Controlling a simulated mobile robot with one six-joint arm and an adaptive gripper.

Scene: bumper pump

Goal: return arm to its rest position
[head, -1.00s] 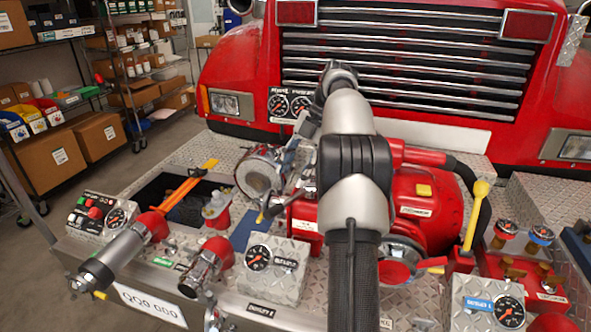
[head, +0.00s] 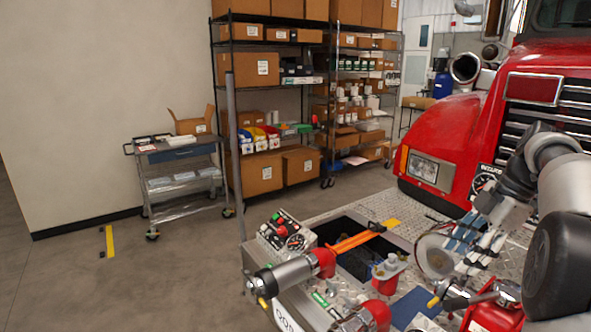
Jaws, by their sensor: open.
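My arm comes in from the right edge in the head view and bends down over the diamond-plate bumper deck (head: 390,208). My gripper (head: 474,254) is at its lower end, open, with its metal fingers pointing down and to the left. It is beside a round-faced metal fitting (head: 435,256). Clutter behind the fingers makes contact hard to tell. I see nothing held between them. A red pump part (head: 490,318) shows below the gripper, partly cut off by the lower edge.
An open bin with an orange bar (head: 352,243), a small control box (head: 287,232) and red-collared pipe fittings (head: 298,272) occupy the deck. The red truck (head: 450,135) rises behind. A cart (head: 180,152) and shelves (head: 262,90) stand back left.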

